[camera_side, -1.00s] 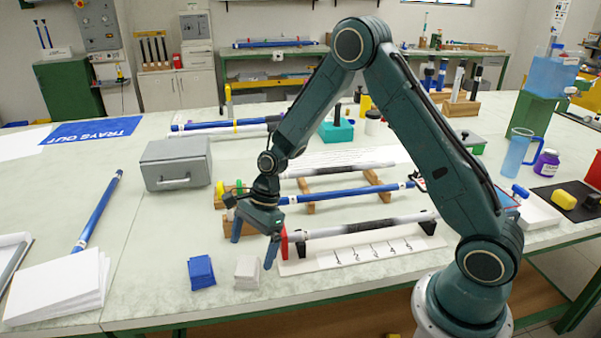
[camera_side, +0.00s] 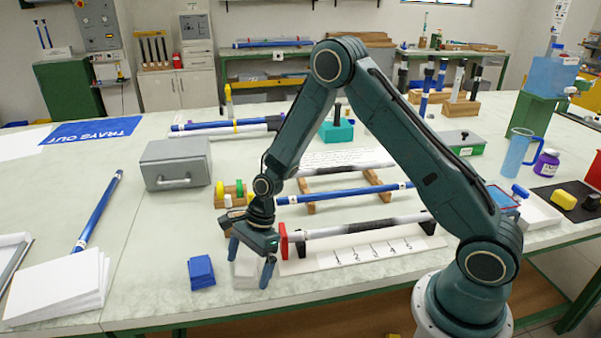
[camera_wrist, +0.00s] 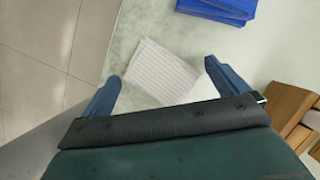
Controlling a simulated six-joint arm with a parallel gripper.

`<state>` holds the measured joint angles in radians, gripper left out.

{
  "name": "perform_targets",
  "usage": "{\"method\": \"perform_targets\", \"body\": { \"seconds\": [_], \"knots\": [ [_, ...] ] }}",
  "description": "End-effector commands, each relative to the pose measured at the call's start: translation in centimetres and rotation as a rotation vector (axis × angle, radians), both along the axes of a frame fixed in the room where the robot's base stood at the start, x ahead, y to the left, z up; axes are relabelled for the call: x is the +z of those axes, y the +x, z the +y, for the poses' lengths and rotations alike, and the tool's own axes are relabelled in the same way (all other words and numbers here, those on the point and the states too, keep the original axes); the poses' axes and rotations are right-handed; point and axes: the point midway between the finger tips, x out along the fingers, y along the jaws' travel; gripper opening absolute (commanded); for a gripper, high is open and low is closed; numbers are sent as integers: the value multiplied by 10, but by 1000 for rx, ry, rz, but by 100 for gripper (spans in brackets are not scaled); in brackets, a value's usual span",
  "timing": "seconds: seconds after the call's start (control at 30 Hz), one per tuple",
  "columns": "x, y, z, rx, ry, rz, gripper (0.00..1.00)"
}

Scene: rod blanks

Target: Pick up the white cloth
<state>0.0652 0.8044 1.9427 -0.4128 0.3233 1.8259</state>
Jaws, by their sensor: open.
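The white cloth (camera_side: 246,274) is a small folded stack on the table, to the right of the blue cloth (camera_side: 202,272). My gripper (camera_side: 251,266) is open above the white cloth, with one blue finger on each side of it in the side view, partly covering it. In the wrist view the ribbed white cloth (camera_wrist: 161,71) lies just beyond and between the fingertips of my gripper (camera_wrist: 163,76). The jaws are empty. The blue cloth (camera_wrist: 220,8) shows at the top edge of the wrist view.
A rod with a red end piece (camera_side: 283,241) lies over a numbered white strip (camera_side: 375,252) right of my gripper. Wooden blocks (camera_wrist: 292,108) show at the right of the wrist view. A grey box (camera_side: 176,163) stands behind left.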

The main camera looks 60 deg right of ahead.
Motion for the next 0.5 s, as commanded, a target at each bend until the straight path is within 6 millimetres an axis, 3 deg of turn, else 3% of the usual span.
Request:
{"method": "perform_targets", "body": {
  "seconds": [0.1,0.33,0.5],
  "knots": [
    [0,0,0,0,0,0,99],
    [0,0,0,0,0,0,54],
    [0,0,0,0,0,0,51]
  ]
}}
